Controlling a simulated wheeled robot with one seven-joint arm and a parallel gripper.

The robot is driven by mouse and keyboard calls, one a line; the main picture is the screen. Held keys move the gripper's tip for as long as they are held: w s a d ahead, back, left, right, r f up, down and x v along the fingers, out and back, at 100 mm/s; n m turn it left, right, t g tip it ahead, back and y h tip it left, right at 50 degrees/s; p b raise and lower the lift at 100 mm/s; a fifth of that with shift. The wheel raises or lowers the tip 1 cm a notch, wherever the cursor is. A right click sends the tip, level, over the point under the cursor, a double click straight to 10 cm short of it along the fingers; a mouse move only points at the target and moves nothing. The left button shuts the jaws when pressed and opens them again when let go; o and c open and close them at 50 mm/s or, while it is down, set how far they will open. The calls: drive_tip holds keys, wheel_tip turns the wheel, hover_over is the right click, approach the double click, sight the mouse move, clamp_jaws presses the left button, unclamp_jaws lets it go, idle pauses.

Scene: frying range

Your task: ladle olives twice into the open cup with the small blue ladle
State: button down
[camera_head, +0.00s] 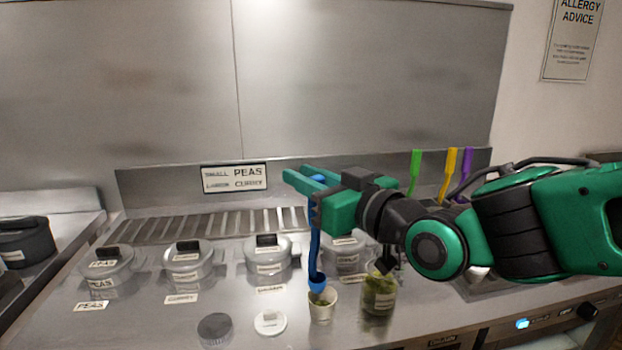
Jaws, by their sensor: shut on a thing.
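My gripper (309,184) is shut on the small blue ladle (315,248). The ladle hangs down, with its bowl just above the open cup (322,306). The cup is small and pale and stands upright on the steel counter. Some green content shows inside it near the rim. A clear jar (379,294) with green olives stands to the right of the cup. My arm passes above and partly covers the space behind the jar. I cannot tell whether the ladle bowl holds olives.
Lidded pots, such as the one labelled peas (107,266), line the counter behind and left. A dark round lid (215,330) and a white lid (270,323) lie in front, left of the cup. Green (414,172), yellow (449,172) and purple (465,172) handles stand at the back right.

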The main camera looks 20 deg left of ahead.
drive_tip(key=shift+r, duration=0.1)
wheel_tip(320, 180, up, 9)
idle(0.6)
